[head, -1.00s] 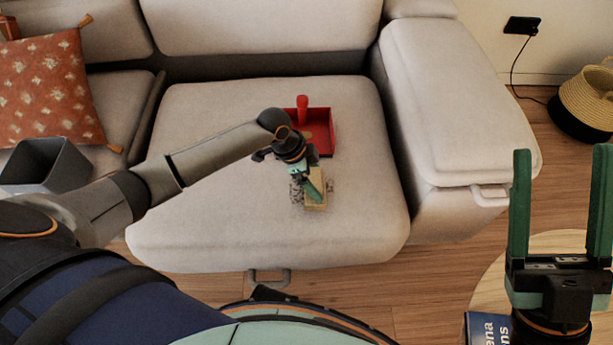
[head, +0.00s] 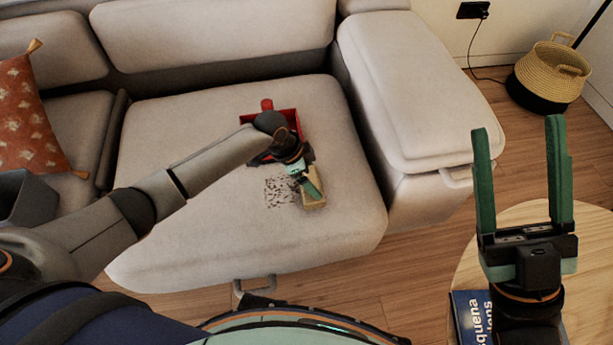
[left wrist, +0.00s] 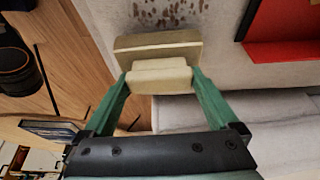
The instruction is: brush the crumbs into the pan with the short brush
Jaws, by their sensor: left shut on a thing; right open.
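The short brush (head: 315,201) is a pale yellow block on the sofa seat, and it fills the jaws in the left wrist view (left wrist: 158,48). My left gripper (head: 306,183) is shut on it; its green fingers press the brush's sides in the left wrist view (left wrist: 160,85). The dark crumbs (head: 281,191) lie scattered on the seat just left of the brush, and also show in the left wrist view (left wrist: 165,10). The red pan (head: 290,120) sits further back on the seat, partly hidden by my left arm. My right gripper (head: 521,160) is open and empty at the right.
The sofa armrest (head: 420,95) rises to the right of the seat (head: 190,120). A grey bin (head: 25,200) and a patterned cushion (head: 30,115) are at the left. A round wooden table (head: 465,270) with a blue book (head: 470,318) is below my right gripper.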

